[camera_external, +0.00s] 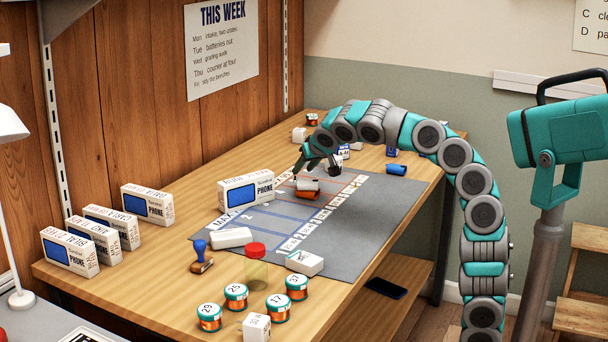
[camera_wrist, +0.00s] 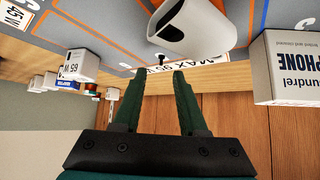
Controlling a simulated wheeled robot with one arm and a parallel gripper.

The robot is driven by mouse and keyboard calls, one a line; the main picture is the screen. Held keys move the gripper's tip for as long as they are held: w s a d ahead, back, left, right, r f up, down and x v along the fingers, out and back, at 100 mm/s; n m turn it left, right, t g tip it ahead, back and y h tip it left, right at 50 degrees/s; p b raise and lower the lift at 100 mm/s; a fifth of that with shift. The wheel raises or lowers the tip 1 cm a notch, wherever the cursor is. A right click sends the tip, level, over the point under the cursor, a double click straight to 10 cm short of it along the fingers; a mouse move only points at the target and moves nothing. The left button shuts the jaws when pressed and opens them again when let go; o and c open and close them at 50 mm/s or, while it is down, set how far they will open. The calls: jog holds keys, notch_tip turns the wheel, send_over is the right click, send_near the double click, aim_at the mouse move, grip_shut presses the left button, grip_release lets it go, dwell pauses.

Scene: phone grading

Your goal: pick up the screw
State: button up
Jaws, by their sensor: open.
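A small dark screw (camera_wrist: 158,57) shows in the wrist view, just past the fingertips and roughly in line with the gap between them. It is tiny, and I cannot tell exactly how it rests on the grey mat. My gripper (camera_wrist: 160,73) is open with nothing between its two dark green fingers. In the external view my gripper (camera_external: 317,165) hangs low over the far part of the grey mat (camera_external: 355,222). I cannot make out the screw in the external view.
A white rounded object with a dark opening (camera_wrist: 200,28) lies close beside the screw. A phone box (camera_wrist: 290,65) stands at the right of the wrist view. A white 65 W block (camera_wrist: 80,66) stands at left. The near right part of the mat is clear.

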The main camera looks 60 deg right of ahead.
aim_at(295, 179)
jog(key=p+x, duration=0.1)
jog(key=x, duration=0.4)
jog(key=shift+w, duration=0.25)
grip_shut()
dwell(0.4)
